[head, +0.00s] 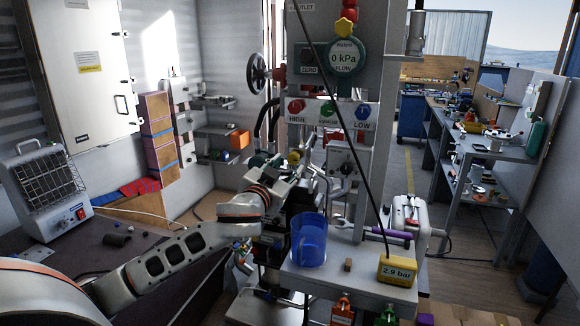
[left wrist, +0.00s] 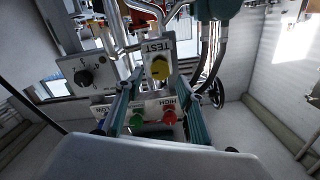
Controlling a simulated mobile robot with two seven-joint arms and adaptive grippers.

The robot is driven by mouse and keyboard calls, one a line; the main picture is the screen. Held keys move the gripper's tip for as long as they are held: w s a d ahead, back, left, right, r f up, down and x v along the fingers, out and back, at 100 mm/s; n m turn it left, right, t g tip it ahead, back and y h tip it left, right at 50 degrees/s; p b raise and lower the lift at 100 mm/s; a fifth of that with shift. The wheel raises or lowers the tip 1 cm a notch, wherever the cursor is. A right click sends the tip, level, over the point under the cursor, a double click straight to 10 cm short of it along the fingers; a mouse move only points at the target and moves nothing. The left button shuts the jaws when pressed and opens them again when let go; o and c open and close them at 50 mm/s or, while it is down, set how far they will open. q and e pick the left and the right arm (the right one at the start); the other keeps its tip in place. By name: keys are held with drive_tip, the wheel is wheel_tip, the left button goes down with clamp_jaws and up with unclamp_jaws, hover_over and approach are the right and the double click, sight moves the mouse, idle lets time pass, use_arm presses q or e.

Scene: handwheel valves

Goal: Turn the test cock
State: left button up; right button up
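The test cock is a yellow knob (left wrist: 159,68) on a white plate marked TEST in the left wrist view, where the picture is turned over. In the head view a small yellow knob (head: 294,157) shows just past my left gripper (head: 287,168), partly crowded by it and the pipes. In the left wrist view my left gripper (left wrist: 155,92) has its two fingers apart, one on each side below the TEST plate. The knob shows beyond the fingertips, between their lines; I cannot tell whether they touch it. My right gripper is not in view.
A panel with red HIGH (head: 296,107), green (head: 328,108) and blue LOW (head: 362,112) knobs is above. A round gauge (head: 343,60) reads 0 kPa. A blue jug (head: 309,240) and a yellow 2.9 bar meter (head: 397,270) stand on the bench, close to my left arm.

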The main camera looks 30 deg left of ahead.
sight(292, 160)
use_arm(q)
drive_tip(key=b+x, duration=0.1)
drive_tip(key=x, duration=0.2)
drive_tip(key=shift+f, duration=0.1)
drive_tip(key=shift+w, duration=0.2)
idle(0.3)
drive_tip(key=c, duration=0.8)
